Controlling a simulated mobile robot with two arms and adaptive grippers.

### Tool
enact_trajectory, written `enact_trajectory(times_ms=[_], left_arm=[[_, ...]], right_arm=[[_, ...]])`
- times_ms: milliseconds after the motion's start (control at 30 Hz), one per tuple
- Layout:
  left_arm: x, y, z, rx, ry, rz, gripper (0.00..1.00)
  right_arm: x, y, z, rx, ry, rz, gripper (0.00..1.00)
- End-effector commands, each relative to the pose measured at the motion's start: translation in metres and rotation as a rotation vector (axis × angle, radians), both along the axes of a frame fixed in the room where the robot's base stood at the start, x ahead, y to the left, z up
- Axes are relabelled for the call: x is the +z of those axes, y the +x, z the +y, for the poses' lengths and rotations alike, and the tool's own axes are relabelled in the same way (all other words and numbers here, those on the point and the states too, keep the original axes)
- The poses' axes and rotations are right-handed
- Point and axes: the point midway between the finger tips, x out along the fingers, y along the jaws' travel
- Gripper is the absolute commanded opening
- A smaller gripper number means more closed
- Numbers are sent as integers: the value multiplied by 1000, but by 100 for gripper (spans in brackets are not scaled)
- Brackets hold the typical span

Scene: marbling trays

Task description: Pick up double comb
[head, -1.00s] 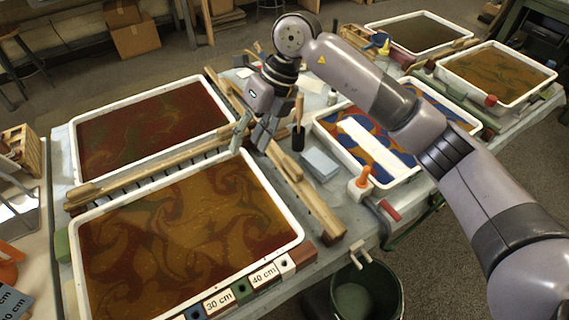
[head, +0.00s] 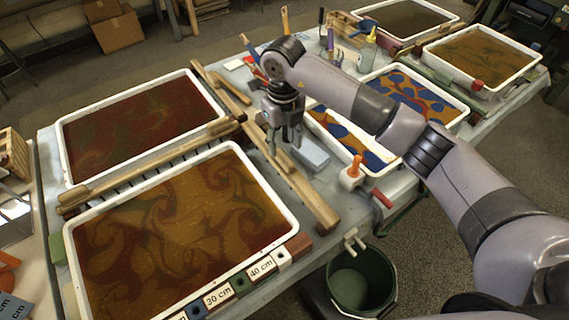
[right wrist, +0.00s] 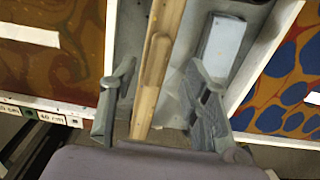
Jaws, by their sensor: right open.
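A long wooden comb-like piece with a row of dark gaps (head: 150,165) lies between the two left trays. A long wooden bar (head: 315,205) with a smaller wooden piece on it lies along their right side. I cannot tell for sure which is the double comb. My right gripper (head: 285,146) is open and empty, pointing down above this bar. In the right wrist view the bar (right wrist: 144,112) runs between the spread fingers of the gripper (right wrist: 160,72), not visibly touched. My left gripper is not in view.
A swirled brown tray (head: 292,228) is left of the bar, and a blue-orange tray (head: 463,104) is right. A grey-blue block (head: 311,153) lies close to my right gripper. An orange-topped item (head: 353,172) and a green bucket (head: 393,285) are nearer the front right.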

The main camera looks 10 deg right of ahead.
Motion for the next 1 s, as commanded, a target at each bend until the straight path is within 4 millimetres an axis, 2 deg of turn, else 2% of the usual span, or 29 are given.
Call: enact_trajectory(times_ms=[167, 300, 467, 733, 1000], left_arm=[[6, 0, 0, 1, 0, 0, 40], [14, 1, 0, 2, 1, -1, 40], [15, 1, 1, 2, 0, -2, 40], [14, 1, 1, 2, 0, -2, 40], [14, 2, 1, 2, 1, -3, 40]], right_arm=[[-13, -4, 0, 1, -1, 4, 43], [-34, -11, -1, 0, -1, 4, 43], [-52, -8, -1, 0, 0, 0, 43], [-54, -8, -1, 1, 0, -1, 43], [-54, -8, 0, 1, 0, -1, 25]])
